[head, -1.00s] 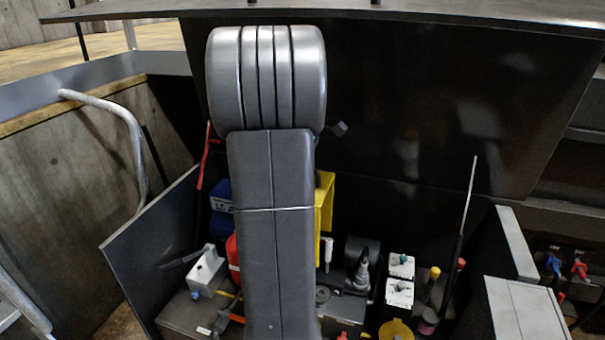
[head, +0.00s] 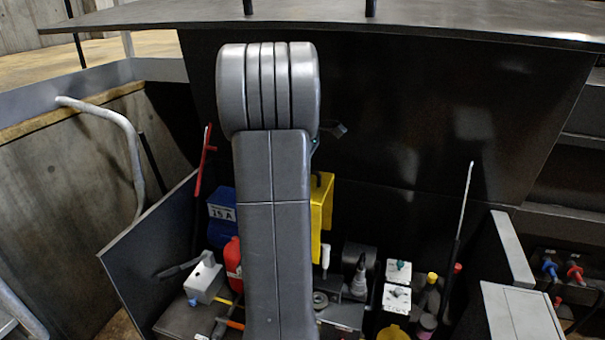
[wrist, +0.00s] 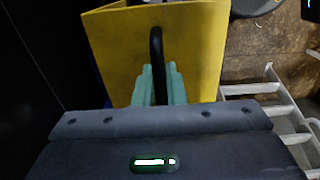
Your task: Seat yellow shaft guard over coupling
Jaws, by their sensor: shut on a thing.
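The yellow shaft guard (wrist: 195,48) is a bent sheet with a black loop handle (wrist: 156,50), and it fills the upper middle of the wrist view. My gripper (wrist: 158,82) has teal fingers closed on that handle. In the head view, the guard (head: 321,208) shows as a yellow strip to the right of my arm, above the crowded bench. My arm hides the rest of it and my fingers. The coupling is not clearly identifiable. A grey round part (head: 320,299) and a dark cylinder (head: 360,258) are below and right of the guard.
A blue container (head: 221,205) and a red one (head: 233,262) stand left of my arm. White boxes (head: 397,272), small bottles and an upright rod (head: 463,215) are at right. A dark panel (head: 400,120) rises behind.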

